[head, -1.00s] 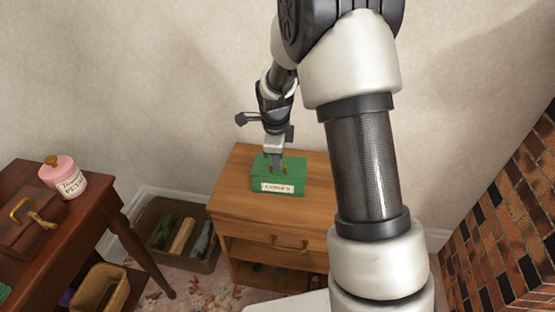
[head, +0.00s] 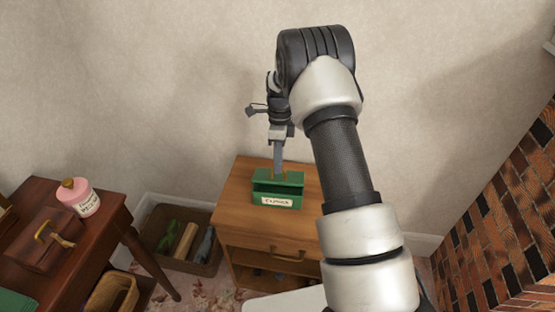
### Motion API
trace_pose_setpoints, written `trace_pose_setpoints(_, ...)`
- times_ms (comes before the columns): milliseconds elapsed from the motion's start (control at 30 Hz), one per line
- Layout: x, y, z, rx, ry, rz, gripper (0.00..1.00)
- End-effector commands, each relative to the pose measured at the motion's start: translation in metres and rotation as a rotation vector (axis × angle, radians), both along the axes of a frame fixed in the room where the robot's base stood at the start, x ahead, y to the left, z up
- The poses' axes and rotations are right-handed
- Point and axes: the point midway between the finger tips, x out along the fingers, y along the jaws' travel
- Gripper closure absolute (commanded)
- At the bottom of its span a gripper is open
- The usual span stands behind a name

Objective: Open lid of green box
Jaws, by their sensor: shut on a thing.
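The green box (head: 265,199) with a cream label on its front stands on the wooden cabinet. Its green lid (head: 293,178) is raised above the body, and a dark gap shows between them along the front. My gripper (head: 278,172) reaches down from above and is shut on the lid, near its middle, where a small brass handle shows. The fingertips are partly hard to make out at this size. I cannot tell whether the lid's rear edge still touches the box.
The wooden cabinet (head: 239,190) has bare top around the box and stands against the wall. At left, a dark table (head: 104,221) holds a pink jar (head: 79,197) and a brown case (head: 42,241). A basket (head: 164,219) with several items sits on the floor between them.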

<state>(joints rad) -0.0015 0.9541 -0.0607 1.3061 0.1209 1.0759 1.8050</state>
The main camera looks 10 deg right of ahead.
Motion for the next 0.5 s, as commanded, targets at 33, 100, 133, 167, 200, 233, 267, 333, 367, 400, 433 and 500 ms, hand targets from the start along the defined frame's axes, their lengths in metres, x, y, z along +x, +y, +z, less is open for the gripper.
trace_pose_setpoints(33,0.003,-0.002,0.003,0.009,0.028,-0.001,1.0)
trace_pose_setpoints(100,0.006,-0.002,0.004,0.022,0.062,-0.001,1.0)
trace_pose_setpoints(133,0.008,-0.003,0.004,0.027,0.076,-0.001,1.0)
trace_pose_setpoints(167,0.009,-0.003,0.004,0.031,0.089,0.0,1.0)
trace_pose_setpoints(200,0.011,-0.004,0.004,0.036,0.106,0.0,1.0)
trace_pose_setpoints(233,0.012,-0.004,0.005,0.04,0.116,0.001,1.0)
trace_pose_setpoints(267,0.013,-0.004,0.005,0.045,0.128,0.001,1.0)
trace_pose_setpoints(333,0.015,-0.005,0.005,0.053,0.153,0.001,1.0)
trace_pose_setpoints(367,0.016,-0.005,0.006,0.056,0.161,0.001,1.0)
trace_pose_setpoints(400,0.017,-0.006,0.006,0.06,0.173,0.0,1.0)
trace_pose_setpoints(433,0.018,-0.006,0.007,0.063,0.181,0.0,1.0)
trace_pose_setpoints(500,0.019,-0.007,0.007,0.069,0.198,0.0,1.0)
